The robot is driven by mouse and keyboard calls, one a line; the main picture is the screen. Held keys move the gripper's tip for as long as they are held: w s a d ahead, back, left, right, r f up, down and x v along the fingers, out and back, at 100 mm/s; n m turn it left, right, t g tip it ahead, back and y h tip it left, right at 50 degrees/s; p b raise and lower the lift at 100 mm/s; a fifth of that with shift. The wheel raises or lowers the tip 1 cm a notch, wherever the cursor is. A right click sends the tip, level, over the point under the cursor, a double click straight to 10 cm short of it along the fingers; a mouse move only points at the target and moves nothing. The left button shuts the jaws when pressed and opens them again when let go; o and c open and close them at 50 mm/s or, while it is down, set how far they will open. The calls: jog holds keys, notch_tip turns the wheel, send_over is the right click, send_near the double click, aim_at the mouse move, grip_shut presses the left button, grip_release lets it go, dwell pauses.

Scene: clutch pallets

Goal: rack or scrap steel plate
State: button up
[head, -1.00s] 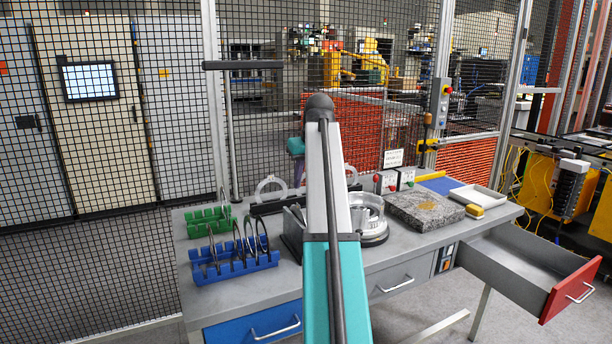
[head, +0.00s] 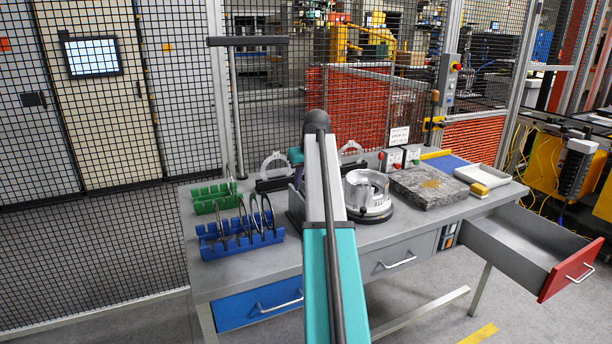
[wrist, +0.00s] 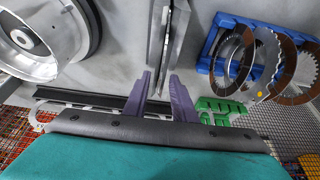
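My gripper (wrist: 163,98) shows in the wrist view as two purple fingers, apart, pointing at a grey upright stand (wrist: 160,30). A thin plate-like edge (wrist: 168,50) lies in line with the gap; I see no finger closed on it. In the head view my arm hides most of the fingers and the grey stand (head: 295,208). The blue rack (head: 247,245) holds several ring plates, some brown-faced, some bare metal, clear in the wrist view (wrist: 232,58). The green rack (head: 212,203) holds at least one thin plate edge-on. The red-fronted drawer (head: 569,272) is open and looks empty.
A round metal housing (head: 368,196) stands right of my arm, near a granite block (head: 428,188) and a white tray (head: 480,177). A blue-fronted drawer (head: 255,305) is shut. A T-handled post (head: 237,110) and mesh fence stand behind the bench.

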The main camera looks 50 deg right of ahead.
jog(key=shift+w+f, duration=0.1)
jog(key=shift+f, duration=0.15)
grip_shut()
jog(key=shift+d+r, duration=0.1)
jog(key=shift+r, duration=0.05)
dwell(1.7)
notch_tip(320, 180, up, 12)
jog(key=p, duration=0.8)
jog(key=shift+r, duration=0.15)
dwell(1.8)
dwell(0.3)
